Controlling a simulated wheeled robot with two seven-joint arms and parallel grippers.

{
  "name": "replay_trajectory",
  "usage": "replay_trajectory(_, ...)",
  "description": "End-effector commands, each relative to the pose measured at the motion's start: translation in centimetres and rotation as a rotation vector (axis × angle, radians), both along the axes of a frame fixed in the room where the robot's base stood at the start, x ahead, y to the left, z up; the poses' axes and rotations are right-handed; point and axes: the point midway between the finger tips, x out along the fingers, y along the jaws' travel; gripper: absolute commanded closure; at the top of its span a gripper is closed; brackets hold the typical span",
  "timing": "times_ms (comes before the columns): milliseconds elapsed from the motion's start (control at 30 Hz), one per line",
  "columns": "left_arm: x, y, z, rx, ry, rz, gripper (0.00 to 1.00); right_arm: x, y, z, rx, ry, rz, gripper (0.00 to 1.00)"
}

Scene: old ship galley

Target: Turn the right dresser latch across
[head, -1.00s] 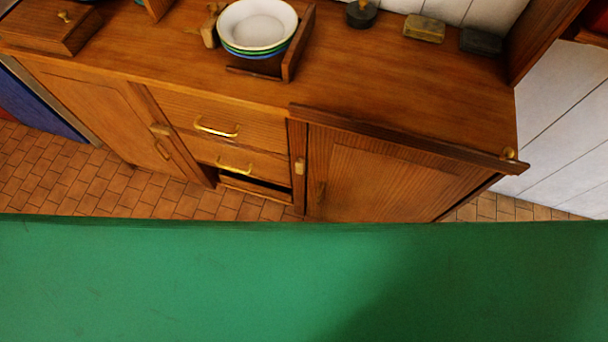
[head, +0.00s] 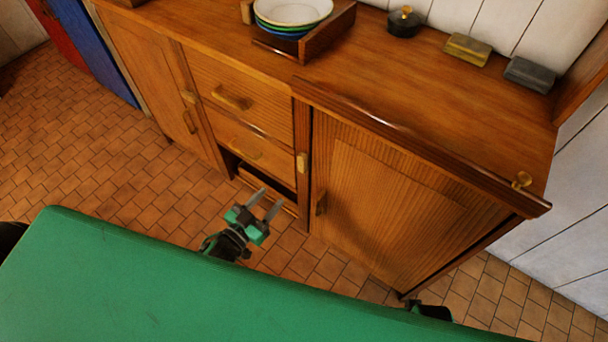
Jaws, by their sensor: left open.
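The right dresser latch (head: 302,163) is a small pale wooden block on the post between the drawers and the right door. It stands upright, along the post. The right door (head: 390,190) is panelled wood, with a small wooden handle (head: 320,202) near its left edge. My left gripper (head: 268,205) is open and empty, in front of the lower drawers, below and left of the latch and apart from it. A dark piece of my right arm (head: 430,311) shows past the green edge at the bottom right; its jaws cannot be made out.
A wooden rail (head: 420,143) runs along the counter's front edge above the door, with a brass knob (head: 522,180) at its right end. The left latch (head: 188,97) sits by the left door. Stacked bowls (head: 293,14) stand on the counter. The tiled floor (head: 110,160) is clear.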

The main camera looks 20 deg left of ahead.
Motion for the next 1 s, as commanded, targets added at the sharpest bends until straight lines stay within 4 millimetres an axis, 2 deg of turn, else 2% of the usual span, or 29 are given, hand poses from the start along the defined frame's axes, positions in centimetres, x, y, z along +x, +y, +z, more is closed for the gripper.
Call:
replay_trajectory(167, 1.7, -0.6, 0.1, -0.001, -0.003, 0.000, 0.56, 0.0, 0.0, 0.0, 0.000, 0.001, 0.000, 0.55)
replay_trajectory(700, 10.5, -3.9, 0.1, -0.001, -0.001, 0.001, 0.56, 0.0, 0.0, -0.1, 0.000, 0.001, 0.000, 0.55)
replay_trajectory(1000, 12.7, -4.6, 0.0, -0.001, 0.000, 0.001, 0.56, 0.1, -0.1, 0.0, -0.001, 0.000, 0.000, 0.55)
